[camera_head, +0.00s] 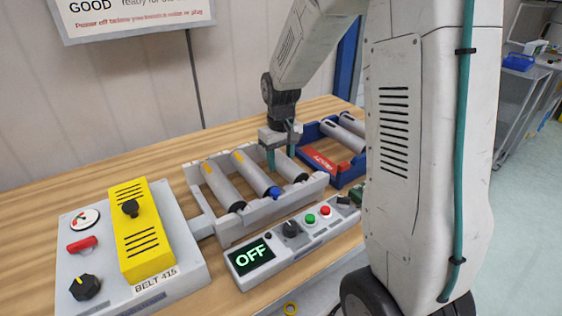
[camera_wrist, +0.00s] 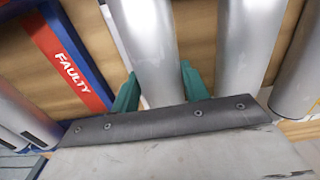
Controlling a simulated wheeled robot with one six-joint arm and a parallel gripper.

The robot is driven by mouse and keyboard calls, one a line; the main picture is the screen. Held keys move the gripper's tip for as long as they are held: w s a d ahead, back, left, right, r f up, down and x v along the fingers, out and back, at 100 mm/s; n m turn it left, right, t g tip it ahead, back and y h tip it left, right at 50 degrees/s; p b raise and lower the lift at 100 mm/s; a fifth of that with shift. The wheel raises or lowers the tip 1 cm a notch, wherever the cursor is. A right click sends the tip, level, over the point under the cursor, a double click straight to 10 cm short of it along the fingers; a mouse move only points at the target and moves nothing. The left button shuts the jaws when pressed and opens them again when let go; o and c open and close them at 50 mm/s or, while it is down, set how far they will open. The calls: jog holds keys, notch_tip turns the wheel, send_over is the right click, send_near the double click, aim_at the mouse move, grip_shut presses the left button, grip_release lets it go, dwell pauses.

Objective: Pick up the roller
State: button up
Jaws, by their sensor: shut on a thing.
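My gripper (camera_head: 281,155) is lowered over the right-hand grey roller (camera_head: 293,170) in the grey conveyor frame (camera_head: 262,213). In the wrist view its teal fingers (camera_wrist: 158,92) are shut on this roller (camera_wrist: 145,45), one on each side. The roller still lies between the frame's rails, and part of it is hidden behind the gripper. Beside it lie a middle roller (camera_head: 256,174) with a blue end and a yellow mark, and a left roller (camera_head: 222,186). Both also show to the right in the wrist view.
A blue tray (camera_head: 348,178) with a red FAULTY label and other rollers stands close on the right. A control box showing OFF (camera_head: 257,256) is in front. A grey BELT 415 unit (camera_head: 190,262) with a yellow cover stands left. The wooden bench behind is clear.

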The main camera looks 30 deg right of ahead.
aim_at(281, 155)
notch_tip(281, 155, up, 10)
jog(key=shift+f, duration=0.2)
jog(key=shift+r, duration=0.25)
dwell(0.4)
